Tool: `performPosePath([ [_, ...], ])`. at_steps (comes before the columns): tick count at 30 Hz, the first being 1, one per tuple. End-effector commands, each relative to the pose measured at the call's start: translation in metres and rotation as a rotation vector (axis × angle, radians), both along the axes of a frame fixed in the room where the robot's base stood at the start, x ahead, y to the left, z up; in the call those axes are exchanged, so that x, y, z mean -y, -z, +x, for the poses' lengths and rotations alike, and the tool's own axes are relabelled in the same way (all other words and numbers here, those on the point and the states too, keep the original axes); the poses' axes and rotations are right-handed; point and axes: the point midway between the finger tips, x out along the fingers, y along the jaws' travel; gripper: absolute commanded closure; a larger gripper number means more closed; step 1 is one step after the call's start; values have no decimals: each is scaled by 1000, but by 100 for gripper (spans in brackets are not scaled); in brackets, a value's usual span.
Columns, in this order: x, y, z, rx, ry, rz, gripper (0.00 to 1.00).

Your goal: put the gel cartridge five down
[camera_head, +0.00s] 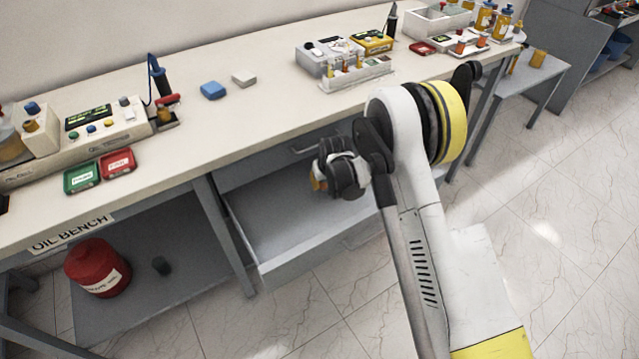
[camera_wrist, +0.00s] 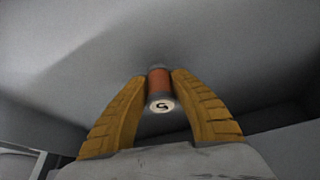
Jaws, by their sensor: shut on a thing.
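In the wrist view, gel cartridge five (camera_wrist: 159,84) is a small brown-orange cylinder with a white end cap marked 5. Its numbered end faces the camera. My gripper (camera_wrist: 160,82) has its two yellow ribbed fingers closed on the cartridge's sides. Grey surfaces lie behind it; whether the cartridge touches one cannot be told. In the head view, my gripper (camera_head: 320,183) is at the open grey drawer (camera_head: 285,225) under the bench, with a yellowish fingertip showing. The cartridge is hidden there.
The bench top (camera_head: 215,130) is above and behind my gripper. A red drum (camera_head: 97,267) stands on the lower shelf at left. The floor in front is clear.

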Motion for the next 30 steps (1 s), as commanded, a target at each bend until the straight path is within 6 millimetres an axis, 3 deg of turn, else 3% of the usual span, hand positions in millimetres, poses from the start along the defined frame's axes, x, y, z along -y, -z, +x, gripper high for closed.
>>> performPosePath([
  [10,-13,29,36,0,0,0,100],
  [21,-13,30,38,0,0,0,100],
  [22,-13,30,38,0,0,0,68],
  [24,-13,30,38,0,0,0,52],
  [30,-13,30,38,0,0,0,52],
])
